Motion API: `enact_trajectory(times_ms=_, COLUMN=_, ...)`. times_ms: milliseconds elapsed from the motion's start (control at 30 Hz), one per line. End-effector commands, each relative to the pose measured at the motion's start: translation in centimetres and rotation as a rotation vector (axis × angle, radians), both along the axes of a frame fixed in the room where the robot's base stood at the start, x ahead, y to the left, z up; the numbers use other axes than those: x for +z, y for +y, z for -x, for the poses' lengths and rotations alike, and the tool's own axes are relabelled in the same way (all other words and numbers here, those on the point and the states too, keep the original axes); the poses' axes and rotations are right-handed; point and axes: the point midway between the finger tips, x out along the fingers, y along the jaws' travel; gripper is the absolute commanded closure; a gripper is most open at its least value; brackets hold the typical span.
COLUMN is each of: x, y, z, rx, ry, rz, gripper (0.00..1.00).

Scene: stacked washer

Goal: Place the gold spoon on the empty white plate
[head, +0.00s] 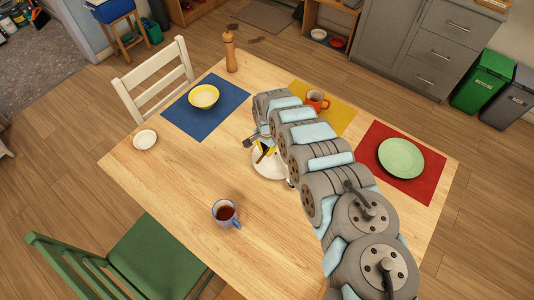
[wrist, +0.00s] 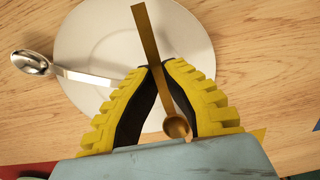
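My gripper (wrist: 158,68) has its yellow fingers closed around the handle of the gold spoon (wrist: 146,35). The spoon's bowl (wrist: 177,126) hangs between the fingers toward the palm, and the handle's end extends beyond the fingertips. A white plate (wrist: 90,35) lies behind the spoon in the wrist view; I cannot tell whether the spoon touches it. In the head view my gripper (head: 264,148) is over this plate (head: 270,173), which my arm partly hides. A silver spoon (wrist: 30,63) has its bowl outside the plate's rim and its handle reaching across the rim.
A small white dish (head: 145,139) lies at the table's left. A yellow bowl (head: 204,96) sits on a blue mat, an orange mug (head: 317,101) on a yellow mat, a green plate (head: 401,158) on a red mat. A tea mug (head: 225,212) stands in front. A pepper mill (head: 230,52) stands behind.

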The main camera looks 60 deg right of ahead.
Motion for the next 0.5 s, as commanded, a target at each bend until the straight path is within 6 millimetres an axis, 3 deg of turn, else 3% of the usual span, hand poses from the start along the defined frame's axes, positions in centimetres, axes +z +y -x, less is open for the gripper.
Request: enact_trajectory(times_ms=500, x=-0.76, y=0.05, z=-0.01, rx=0.0, ry=0.001, rz=-0.001, gripper=1.0)
